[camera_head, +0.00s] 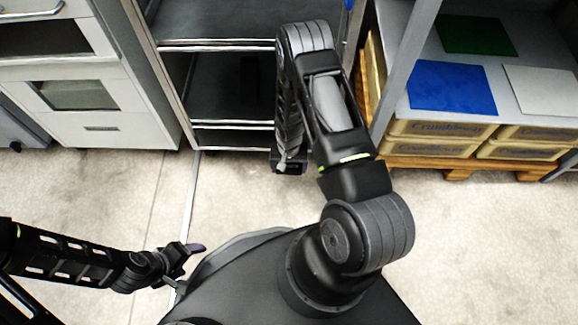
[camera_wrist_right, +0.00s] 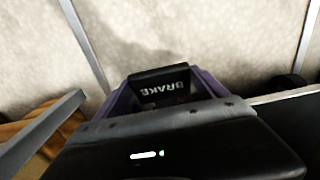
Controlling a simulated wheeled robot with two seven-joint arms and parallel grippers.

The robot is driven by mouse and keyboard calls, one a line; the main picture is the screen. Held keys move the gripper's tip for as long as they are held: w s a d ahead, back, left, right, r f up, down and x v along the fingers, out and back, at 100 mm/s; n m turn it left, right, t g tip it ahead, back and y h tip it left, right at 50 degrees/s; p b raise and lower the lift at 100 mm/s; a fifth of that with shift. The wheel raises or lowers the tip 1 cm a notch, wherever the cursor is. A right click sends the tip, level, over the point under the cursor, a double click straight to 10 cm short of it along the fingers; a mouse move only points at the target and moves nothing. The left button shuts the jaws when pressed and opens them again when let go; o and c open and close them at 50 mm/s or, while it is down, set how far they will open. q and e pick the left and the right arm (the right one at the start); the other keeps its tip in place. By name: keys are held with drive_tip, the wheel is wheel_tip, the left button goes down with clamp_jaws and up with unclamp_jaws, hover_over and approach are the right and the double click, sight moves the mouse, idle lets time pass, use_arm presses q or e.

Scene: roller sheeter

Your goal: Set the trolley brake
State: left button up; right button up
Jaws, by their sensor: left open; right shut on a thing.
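The trolley (camera_head: 225,85) is a dark shelved rack with metal edges, at the top middle of the head view. My right arm reaches down at its lower right corner. My right gripper (camera_head: 290,168) is low there, mostly hidden behind the arm. In the right wrist view, the purple fingers of my right gripper (camera_wrist_right: 165,88) sit on either side of a black brake pedal (camera_wrist_right: 160,76) with BRAKE in white letters, and are shut on it. The pedal's mount is hidden. My left gripper (camera_head: 190,252) is open and empty, far from the trolley at the lower left.
A white cabinet with drawers (camera_head: 95,128) stands left of the trolley. To the right, a grey table (camera_head: 510,92) holds blue, green and white sheets, with yellow crates (camera_head: 428,148) on a wooden pallet (camera_head: 455,172) below. The pale floor (camera_head: 100,200) in front is clear.

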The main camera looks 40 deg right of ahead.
drive_tip(key=shift+s+a+f, duration=0.1)
drive_tip(key=shift+f, duration=0.05)
drive_tip(key=shift+s+a+f+t+h, duration=0.2)
drive_tip(key=shift+s+f+t+h, duration=0.05)
drive_tip(key=shift+f+t+h, duration=0.3)
drive_tip(key=shift+s+a+f+t+h+b, duration=0.15)
drive_tip(key=shift+f+t+h+b, duration=0.2)
drive_tip(key=shift+f+t+b, duration=0.25)
drive_tip(key=shift+s+f+t+h+b, duration=0.15)
drive_tip(key=shift+f+t+h+b, duration=0.95)
drive_tip(key=shift+f+t+b, duration=0.6)
drive_tip(key=shift+r, duration=0.3)
drive_tip(key=o, duration=2)
